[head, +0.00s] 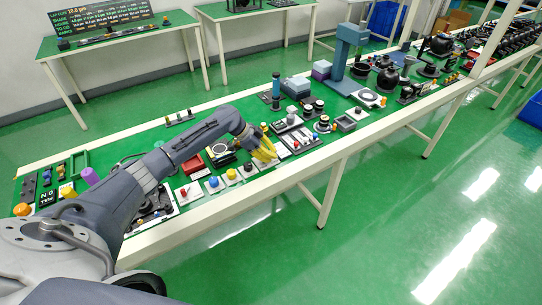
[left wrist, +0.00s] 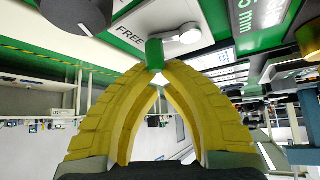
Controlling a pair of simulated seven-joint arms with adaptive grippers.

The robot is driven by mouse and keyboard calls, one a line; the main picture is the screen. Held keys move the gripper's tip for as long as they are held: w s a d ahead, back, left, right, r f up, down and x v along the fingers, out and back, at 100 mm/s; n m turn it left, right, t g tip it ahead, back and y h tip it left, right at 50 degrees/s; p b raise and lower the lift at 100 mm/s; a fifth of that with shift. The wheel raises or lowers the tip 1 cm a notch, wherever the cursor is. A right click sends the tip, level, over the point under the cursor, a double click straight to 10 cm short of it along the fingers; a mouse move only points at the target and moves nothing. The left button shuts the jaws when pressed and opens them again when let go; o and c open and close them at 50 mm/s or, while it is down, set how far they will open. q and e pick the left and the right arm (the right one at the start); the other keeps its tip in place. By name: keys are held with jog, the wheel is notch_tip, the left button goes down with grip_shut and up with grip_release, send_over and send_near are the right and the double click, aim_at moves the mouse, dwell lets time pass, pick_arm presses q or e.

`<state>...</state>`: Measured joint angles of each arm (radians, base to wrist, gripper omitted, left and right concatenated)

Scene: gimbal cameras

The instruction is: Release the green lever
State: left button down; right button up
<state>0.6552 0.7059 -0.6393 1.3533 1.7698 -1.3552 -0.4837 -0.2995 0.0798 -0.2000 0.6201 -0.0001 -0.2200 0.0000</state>
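The green lever (left wrist: 155,52) shows in the left wrist view as a short green cylinder at the tips of my yellow fingers. It stands by a white plate (left wrist: 134,36) marked "FREE". My left gripper (left wrist: 156,68) has its fingertips drawn together on either side of the lever's end, and they appear to touch it. In the head view my left gripper (head: 264,153) is low over the near part of the green bench, and the lever cannot be made out there. My right gripper is not in view.
The long green bench (head: 110,160) carries several small devices around the gripper. A red tray (head: 192,164), a blue-topped button (head: 213,182) and a tablet-like panel (head: 299,138) lie close by. A blue-grey column (head: 342,60) stands farther back. The floor in front is clear.

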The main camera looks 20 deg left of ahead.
pick_arm(q)
jog(key=shift+w+a, duration=0.3)
jog(key=shift+w, duration=0.2)
jog(key=shift+w+d, duration=0.15)
jog(key=shift+d, duration=0.05)
jog(key=d, duration=0.2)
jog(key=w+d, duration=0.1)
jog(key=shift+w+d, duration=0.2)
jog(key=shift+d, duration=0.15)
jog(key=v, duration=1)
jog(key=shift+a, duration=0.2)
